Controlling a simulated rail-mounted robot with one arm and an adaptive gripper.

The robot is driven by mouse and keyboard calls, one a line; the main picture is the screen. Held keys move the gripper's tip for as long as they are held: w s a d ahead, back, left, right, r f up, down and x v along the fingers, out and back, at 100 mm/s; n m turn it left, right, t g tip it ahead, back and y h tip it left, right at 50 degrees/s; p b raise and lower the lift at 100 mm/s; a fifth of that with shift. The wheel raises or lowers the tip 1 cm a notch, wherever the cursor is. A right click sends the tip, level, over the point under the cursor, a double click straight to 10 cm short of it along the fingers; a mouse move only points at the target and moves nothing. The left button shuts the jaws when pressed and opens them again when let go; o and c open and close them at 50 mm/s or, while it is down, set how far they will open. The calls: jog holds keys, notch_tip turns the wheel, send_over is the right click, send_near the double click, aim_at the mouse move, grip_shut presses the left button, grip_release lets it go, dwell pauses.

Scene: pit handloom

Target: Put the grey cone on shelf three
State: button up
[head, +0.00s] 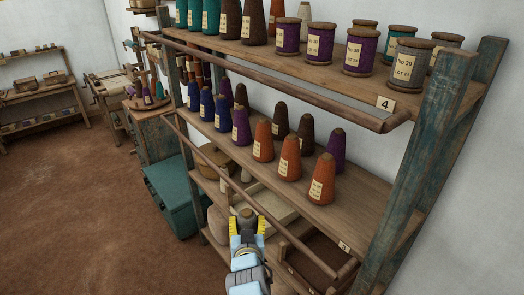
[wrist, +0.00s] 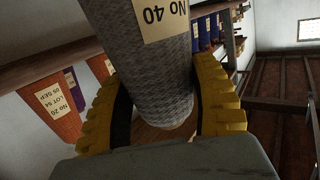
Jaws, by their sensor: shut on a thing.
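My gripper (head: 247,222) is shut on the grey cone (wrist: 155,85), with a yellow finger on each side of it in the wrist view. The cone has a speckled grey body and a pale label reading No 40. My gripper is outside the shelf's front rail, apart from the board. Orange cones (head: 291,157) stand along the shelf's front right.
A wooden front rail (head: 245,193) runs along shelf three. Dark brown, purple and blue cones (head: 207,104) fill its back and left; bare board lies at the front right. Shelf four, tagged 4 (head: 385,103), overhangs with spools (head: 360,52). A teal chest (head: 172,193) stands left on the floor.

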jog(key=w+d+r+h+b, duration=0.1)
jog(key=w+r+b, duration=0.1)
jog(key=r, duration=0.6)
jog(key=w+d+r+b, duration=0.2)
jog(key=w+r, duration=0.1)
jog(key=r, duration=0.4)
jog(key=s+d+r+m+g+h+p, duration=0.1)
jog(key=d+r+m+h+p, duration=0.15)
jog(key=d, duration=0.75)
jog(key=d+r+m+g+h+p, duration=0.1)
jog(key=d+m+h, duration=0.25)
jog(key=d, duration=0.65)
jog(key=s+d+r+m+g+h+p, duration=0.15)
jog(key=d+h, duration=0.25)
jog(key=d, duration=0.6)
notch_tip(320, 180, down, 10)
jog(key=p, duration=0.2)
jog(key=shift+w+f+m+p, duration=0.2)
jog(key=shift+w+m+p, duration=0.15)
jog(key=shift+m+p, duration=0.1)
jog(key=shift+a+f, duration=0.1)
jog(key=shift+f, duration=0.1)
jog(key=o, duration=1.2)
jog(key=shift+r, duration=0.1)
jog(key=shift+o, duration=0.2)
